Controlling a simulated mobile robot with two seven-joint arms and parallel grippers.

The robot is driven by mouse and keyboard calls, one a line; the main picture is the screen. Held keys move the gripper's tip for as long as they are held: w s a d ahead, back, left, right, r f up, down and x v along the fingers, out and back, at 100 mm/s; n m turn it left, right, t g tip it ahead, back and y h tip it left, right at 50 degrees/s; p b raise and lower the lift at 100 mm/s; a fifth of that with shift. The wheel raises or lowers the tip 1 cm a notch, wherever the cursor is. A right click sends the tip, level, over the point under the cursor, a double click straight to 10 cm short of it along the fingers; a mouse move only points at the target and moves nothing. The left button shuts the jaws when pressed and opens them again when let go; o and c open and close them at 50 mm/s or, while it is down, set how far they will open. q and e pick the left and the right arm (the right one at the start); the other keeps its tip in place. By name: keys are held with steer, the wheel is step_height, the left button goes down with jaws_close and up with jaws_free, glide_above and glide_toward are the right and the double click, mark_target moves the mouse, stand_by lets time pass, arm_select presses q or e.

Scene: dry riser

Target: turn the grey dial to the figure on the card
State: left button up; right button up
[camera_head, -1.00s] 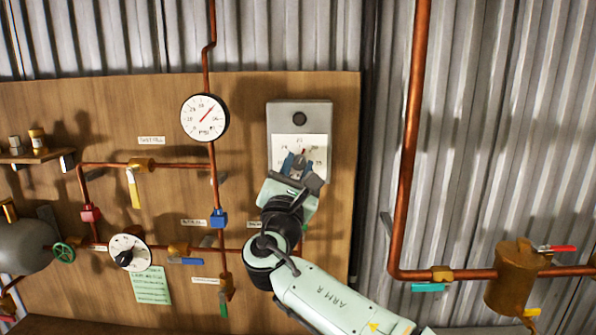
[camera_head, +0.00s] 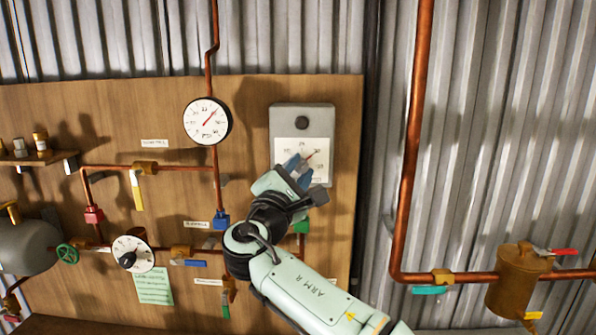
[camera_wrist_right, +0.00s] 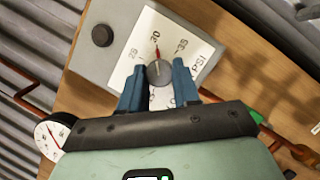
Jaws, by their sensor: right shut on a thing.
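The grey dial (camera_wrist_right: 158,73) sits on a white scale plate (camera_wrist_right: 147,30) on a grey box. My right gripper (camera_wrist_right: 158,85) has its two blue fingers on either side of the dial, shut on it. Its red pointer stands at about the 30 mark in the right wrist view. In the head view the right gripper (camera_head: 298,171) covers most of the dial, and the red pointer leans up and right. A green card (camera_head: 153,286) hangs low on the wooden board; its writing is too small to read. My left gripper is not in view.
A round gauge (camera_head: 206,121) with a red needle is left of the grey box (camera_head: 318,119). Copper pipes (camera_head: 408,180) with coloured valve handles run across the board and the wall. A white dial with a black knob (camera_head: 128,259) is at lower left.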

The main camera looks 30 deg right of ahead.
steer(key=o, duration=1.1)
steer(key=shift+c, duration=0.2)
steer(key=shift+s+a+f, duration=0.15)
steer(key=shift+s+a, duration=0.05)
steer(key=shift+a, duration=0.1)
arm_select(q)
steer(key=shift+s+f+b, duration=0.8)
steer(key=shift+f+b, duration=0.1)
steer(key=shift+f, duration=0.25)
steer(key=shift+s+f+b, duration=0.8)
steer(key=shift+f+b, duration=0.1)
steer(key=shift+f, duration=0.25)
arm_select(e)
steer(key=v, duration=1.2)
steer(key=shift+s+a, duration=0.2)
steer(key=shift+s, duration=0.05)
steer(key=shift+f, duration=0.1)
